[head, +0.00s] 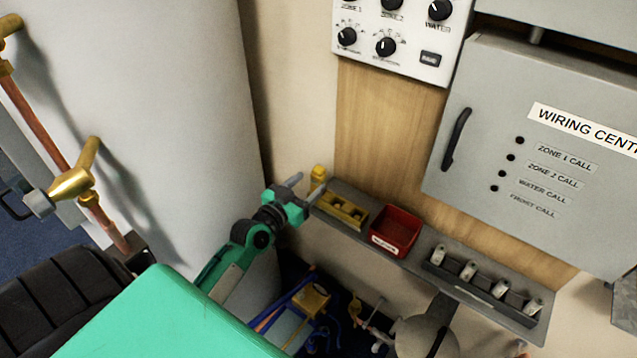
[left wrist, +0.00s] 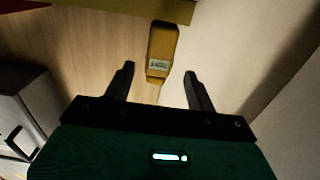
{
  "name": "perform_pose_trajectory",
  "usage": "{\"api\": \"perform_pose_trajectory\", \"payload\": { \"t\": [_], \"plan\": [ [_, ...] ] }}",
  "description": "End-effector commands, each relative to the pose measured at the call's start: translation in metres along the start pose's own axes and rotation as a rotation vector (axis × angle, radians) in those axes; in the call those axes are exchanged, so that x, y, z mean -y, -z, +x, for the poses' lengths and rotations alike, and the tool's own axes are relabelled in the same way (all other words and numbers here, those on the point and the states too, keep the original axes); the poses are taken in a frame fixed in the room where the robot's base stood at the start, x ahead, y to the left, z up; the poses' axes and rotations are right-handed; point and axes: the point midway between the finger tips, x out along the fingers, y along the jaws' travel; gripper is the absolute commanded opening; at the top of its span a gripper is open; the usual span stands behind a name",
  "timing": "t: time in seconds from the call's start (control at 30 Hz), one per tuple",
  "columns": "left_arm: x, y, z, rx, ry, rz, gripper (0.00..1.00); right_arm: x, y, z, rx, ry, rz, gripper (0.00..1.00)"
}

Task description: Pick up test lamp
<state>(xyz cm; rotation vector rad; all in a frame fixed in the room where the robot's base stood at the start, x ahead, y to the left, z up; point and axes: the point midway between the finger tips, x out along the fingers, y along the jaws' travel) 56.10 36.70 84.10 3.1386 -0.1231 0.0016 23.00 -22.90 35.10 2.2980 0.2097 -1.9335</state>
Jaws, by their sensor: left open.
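The test lamp looks to be the small yellow upright piece (head: 318,175) at the left end of the wall shelf. In the left wrist view a yellow body with a small pale label (left wrist: 162,45) lies ahead of the gripper, its near end between the fingertips. My left gripper (head: 304,188) is open beside it, with one finger on each side in the left wrist view (left wrist: 159,72). I cannot tell whether a finger touches it. My right gripper is not in view.
The shelf (head: 408,258) also carries a yellow slotted block (head: 343,211), a red bin (head: 396,231) and a dark rack of several pale cylinders (head: 485,280). A grey wiring box (head: 540,150) hangs above. A large white cylinder (head: 170,110) stands left. Tools and pipes clutter the space below.

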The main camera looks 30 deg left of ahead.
Motion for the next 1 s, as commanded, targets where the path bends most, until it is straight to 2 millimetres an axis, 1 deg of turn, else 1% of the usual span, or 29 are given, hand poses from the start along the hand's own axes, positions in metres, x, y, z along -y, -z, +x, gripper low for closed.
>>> {"api": "perform_pose_trajectory", "payload": {
  "t": [0.03, 0.2, 0.3, 0.53, 0.57, 0.7, 0.77, 0.8, 1.0],
  "plan": [
    [-0.002, 0.003, 0.008, -0.002, 0.001, -0.004, 0.56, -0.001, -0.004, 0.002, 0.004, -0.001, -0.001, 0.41],
    [-0.002, 0.002, 0.026, -0.001, 0.001, -0.001, 0.56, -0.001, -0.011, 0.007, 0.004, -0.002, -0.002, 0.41],
    [-0.002, 0.001, 0.031, 0.001, 0.001, 0.000, 0.56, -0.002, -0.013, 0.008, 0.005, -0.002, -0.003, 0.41],
    [-0.002, 0.001, 0.031, 0.001, 0.001, 0.001, 0.56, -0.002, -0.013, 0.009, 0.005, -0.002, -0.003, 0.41],
    [-0.002, 0.001, 0.031, 0.001, 0.001, 0.001, 0.52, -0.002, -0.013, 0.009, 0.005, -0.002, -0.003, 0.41],
    [-0.002, 0.001, 0.031, 0.001, 0.001, 0.000, 0.25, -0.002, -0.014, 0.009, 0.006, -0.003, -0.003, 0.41],
    [-0.002, 0.001, 0.031, 0.001, 0.001, 0.000, 0.13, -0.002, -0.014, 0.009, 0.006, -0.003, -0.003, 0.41],
    [-0.002, 0.001, 0.031, 0.001, 0.001, 0.000, 0.05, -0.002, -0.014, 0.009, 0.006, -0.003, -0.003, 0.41],
    [-0.002, 0.001, 0.031, 0.000, 0.001, 0.001, 0.05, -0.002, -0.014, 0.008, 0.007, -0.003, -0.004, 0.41]
  ]
}}
